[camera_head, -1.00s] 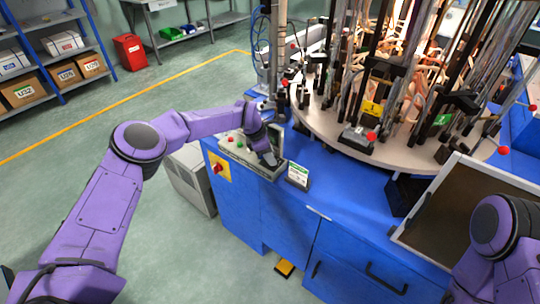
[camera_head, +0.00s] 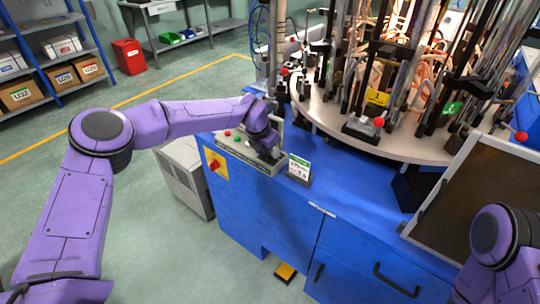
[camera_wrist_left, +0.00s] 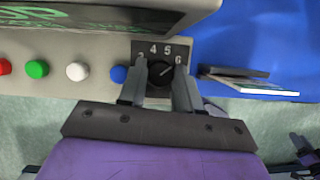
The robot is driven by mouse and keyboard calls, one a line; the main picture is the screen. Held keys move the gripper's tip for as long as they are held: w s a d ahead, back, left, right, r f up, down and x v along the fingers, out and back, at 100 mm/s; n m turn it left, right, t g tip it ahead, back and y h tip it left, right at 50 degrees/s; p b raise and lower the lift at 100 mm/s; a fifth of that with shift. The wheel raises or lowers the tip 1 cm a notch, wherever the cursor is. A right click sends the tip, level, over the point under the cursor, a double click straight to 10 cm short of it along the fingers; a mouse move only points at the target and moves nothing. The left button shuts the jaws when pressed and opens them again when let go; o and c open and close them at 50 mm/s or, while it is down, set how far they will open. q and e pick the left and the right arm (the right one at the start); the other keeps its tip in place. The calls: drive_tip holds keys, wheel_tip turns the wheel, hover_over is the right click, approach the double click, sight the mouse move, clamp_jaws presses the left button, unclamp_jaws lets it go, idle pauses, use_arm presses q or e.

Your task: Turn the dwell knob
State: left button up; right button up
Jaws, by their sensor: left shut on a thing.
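The dwell knob (camera_wrist_left: 160,74) is a dark round knob on a black dial plate (camera_wrist_left: 176,48), and numbers such as 4, 5 and 6 show around it in the left wrist view. My left gripper (camera_wrist_left: 161,85) is shut on the knob, with one finger on each side. In the head view the left gripper (camera_head: 272,152) is at the right end of the grey control panel (camera_head: 240,152); it hides the knob there. My right arm shows at the lower right, but its gripper is out of view.
Blue, white, green and red buttons (camera_wrist_left: 37,69) line the panel left of the knob. A small sign (camera_head: 299,168) stands on the blue bench (camera_head: 340,200) just right of the panel. A round turntable (camera_head: 400,150) with many rods is behind it.

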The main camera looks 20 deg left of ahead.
use_arm(q)
drive_tip(key=n+y+b, duration=0.1)
drive_tip(key=n+b, duration=0.1)
drive_tip(key=f+n+b, duration=0.1)
drive_tip(key=n, duration=0.1)
drive_tip(key=shift+s+d+n+y+b, duration=0.1)
drive_tip(key=shift+s+n+y+b, duration=0.05)
drive_tip(key=shift+n+y+b, duration=0.2)
drive_tip(key=n+b, duration=0.1)
drive_tip(key=n, duration=0.1)
drive_tip(key=n+y+b, duration=0.1)
drive_tip(key=shift+d+r+n+y, duration=0.1)
drive_tip(key=shift+d+n+y, duration=0.05)
drive_tip(key=shift+n+y, duration=0.15)
drive_tip(key=n, duration=0.1)
drive_tip(key=n+y+b, duration=0.1)
drive_tip(key=n, duration=0.1)
drive_tip(key=shift+d+r+n+g+b, duration=0.1)
drive_tip(key=shift+d+n+g+b, duration=0.05)
drive_tip(key=shift+n+g+b, duration=0.15)
drive_tip(key=shift+d+n+g+y+b, duration=0.1)
drive_tip(key=shift+n+g+y+b, duration=0.35)
drive_tip(key=shift+n, duration=1.4)
drive_tip(key=o, duration=0.8)
drive_tip(key=shift+r, duration=0.1)
drive_tip(key=shift+c, duration=0.2)
drive_tip(key=shift+r, duration=0.1)
drive_tip(key=shift+w, duration=0.2)
